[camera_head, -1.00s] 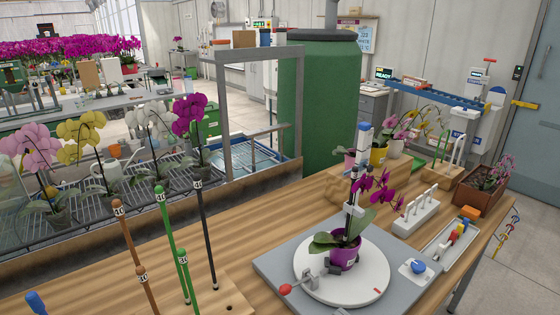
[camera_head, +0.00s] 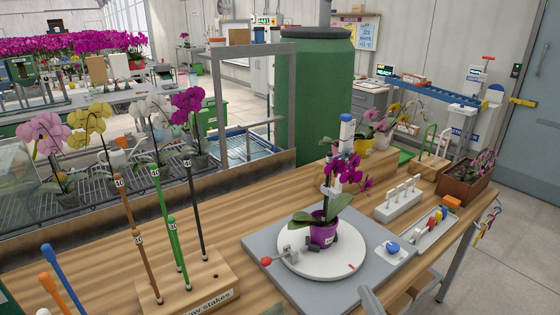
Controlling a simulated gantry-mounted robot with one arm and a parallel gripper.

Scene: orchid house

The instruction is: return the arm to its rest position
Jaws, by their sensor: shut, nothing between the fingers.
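I cannot make out my gripper or its fingers in the head view. A grey bar (camera_head: 371,301) enters at the bottom edge; I cannot tell what it is. The magenta orchid in its purple pot (camera_head: 323,236) stands upright on the white turntable (camera_head: 310,266), with nothing of mine seen touching it. A white post with a blue top (camera_head: 346,130) rises behind the orchid's stem and is partly hidden by flowers.
A wooden stake block (camera_head: 190,288) holds brown, green and black stakes at the left. A white rack (camera_head: 398,204) and a tray of coloured clips (camera_head: 435,230) lie right of the turntable. A green tank (camera_head: 313,105) stands behind the bench. Bare bench shows behind the turntable.

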